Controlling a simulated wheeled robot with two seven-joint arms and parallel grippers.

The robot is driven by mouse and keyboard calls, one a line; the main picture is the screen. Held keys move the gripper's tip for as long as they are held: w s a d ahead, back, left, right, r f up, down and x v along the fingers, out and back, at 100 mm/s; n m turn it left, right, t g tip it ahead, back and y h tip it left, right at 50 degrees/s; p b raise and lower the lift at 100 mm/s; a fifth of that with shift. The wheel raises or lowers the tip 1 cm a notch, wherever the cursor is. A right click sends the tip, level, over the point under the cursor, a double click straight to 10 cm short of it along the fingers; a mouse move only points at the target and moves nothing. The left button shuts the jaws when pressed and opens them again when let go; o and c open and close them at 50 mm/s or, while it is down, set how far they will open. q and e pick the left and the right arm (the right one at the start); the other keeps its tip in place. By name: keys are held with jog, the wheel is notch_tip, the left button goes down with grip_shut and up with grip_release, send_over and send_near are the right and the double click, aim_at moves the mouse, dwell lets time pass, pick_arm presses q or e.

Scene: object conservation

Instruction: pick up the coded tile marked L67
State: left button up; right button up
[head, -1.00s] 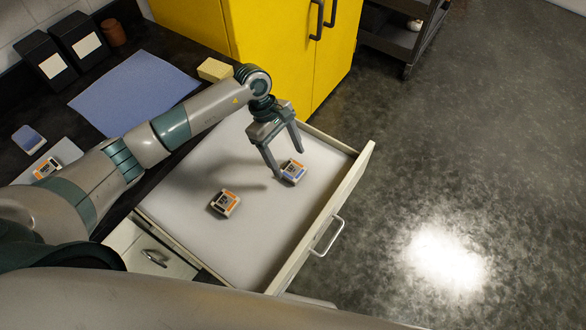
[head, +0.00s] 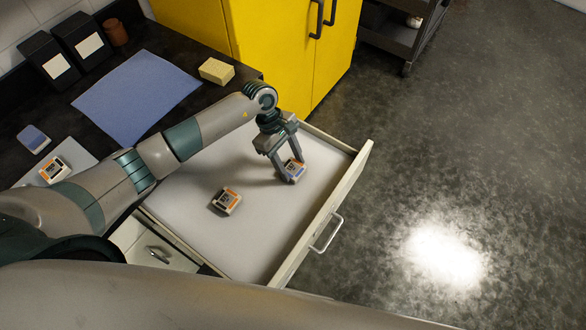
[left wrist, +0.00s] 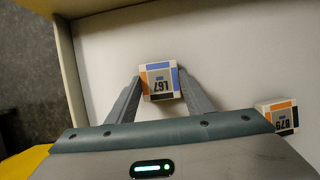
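The coded tile marked L67 (head: 294,169) is a small block with blue, orange and black patches, in the open drawer (head: 245,240) near its far right. Its label reads L67, upside down, in the left wrist view (left wrist: 160,82). My left gripper (head: 292,171) is shut on this tile, a finger against each of two opposite sides; the fingers also show in the left wrist view (left wrist: 160,85). I cannot tell whether the tile is clear of the drawer floor. My right gripper is not in view.
A second tile (head: 226,201), marked 679 or B79 in the left wrist view (left wrist: 280,116), lies in the drawer. Another tile (head: 54,169) is on the counter on a light plate. A blue mat (head: 135,97), a yellow block (head: 216,71) and a yellow cabinet (head: 270,45) stand behind.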

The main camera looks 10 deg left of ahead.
aim_at(297, 170)
pick_arm(q)
jog(key=shift+c, duration=1.4)
jog(key=shift+r, duration=0.15)
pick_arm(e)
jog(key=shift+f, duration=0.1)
